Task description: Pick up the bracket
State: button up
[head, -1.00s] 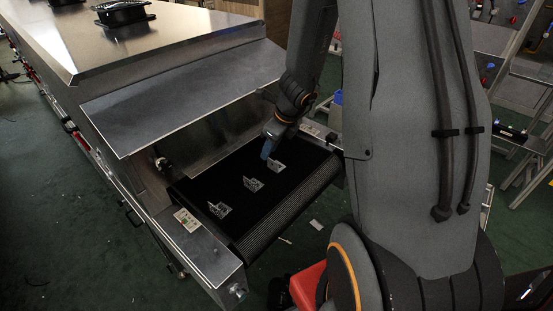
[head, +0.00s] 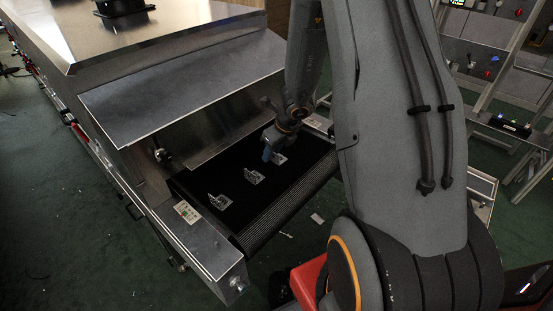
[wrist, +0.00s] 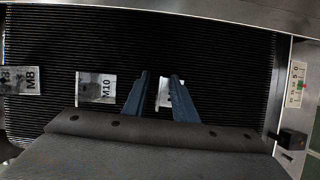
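Three small pale metal brackets stand in a row on the black ribbed conveyor belt (head: 270,195). The near-left bracket (head: 220,202) is marked M8 in the wrist view (wrist: 22,80), and the middle bracket (head: 254,177) is marked M10 there (wrist: 97,89). The far-right bracket (head: 280,158) is beside and partly behind my gripper (head: 267,153). In the wrist view, my gripper's blue fingers (wrist: 161,77) are spread apart, with the far-right bracket (wrist: 164,94) showing in the gap. The right finger hides part of it, including any marking. I cannot tell the fingertips' height above the belt.
The dryer's metal hood (head: 185,90) overhangs the belt's far side. Metal side rails border the belt, and a control panel (head: 187,212) is on the near-left rail. The belt is clear between the brackets.

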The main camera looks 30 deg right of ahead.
grip_shut()
jog(key=shift+r, duration=0.15)
